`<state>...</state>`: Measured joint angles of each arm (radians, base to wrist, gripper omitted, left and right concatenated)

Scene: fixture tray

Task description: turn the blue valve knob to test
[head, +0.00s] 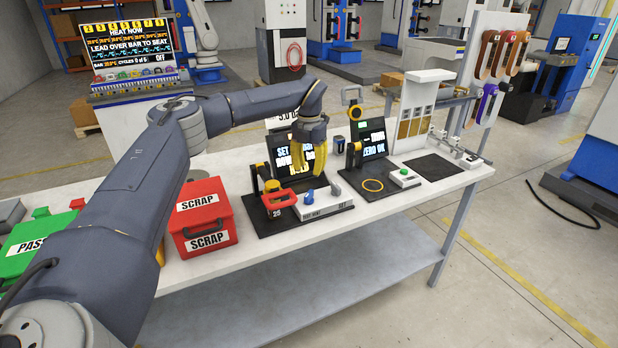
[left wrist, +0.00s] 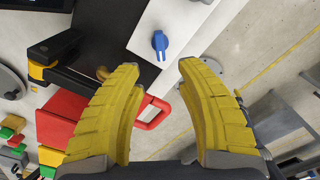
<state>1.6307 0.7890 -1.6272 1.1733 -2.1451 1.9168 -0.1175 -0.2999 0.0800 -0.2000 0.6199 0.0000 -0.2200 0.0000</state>
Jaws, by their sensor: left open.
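The blue valve knob (head: 309,196) sits on a white block (head: 338,203) at the front of a black test fixture on the table. In the left wrist view the blue knob (left wrist: 160,44) shows upper middle, beyond the fingertips. My left gripper (head: 308,160) has yellow fingers and hangs above and behind the knob, apart from it. In the left wrist view its fingers (left wrist: 158,75) are spread with nothing between them. The block's lettering is too small to read surely. My right gripper is not in view.
A red handle (head: 278,200) stands just left of the knob block. A red scrap box (head: 203,222) is further left. A second black fixture with a screen (head: 374,140) is close on the right. The table's front edge is near the block.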

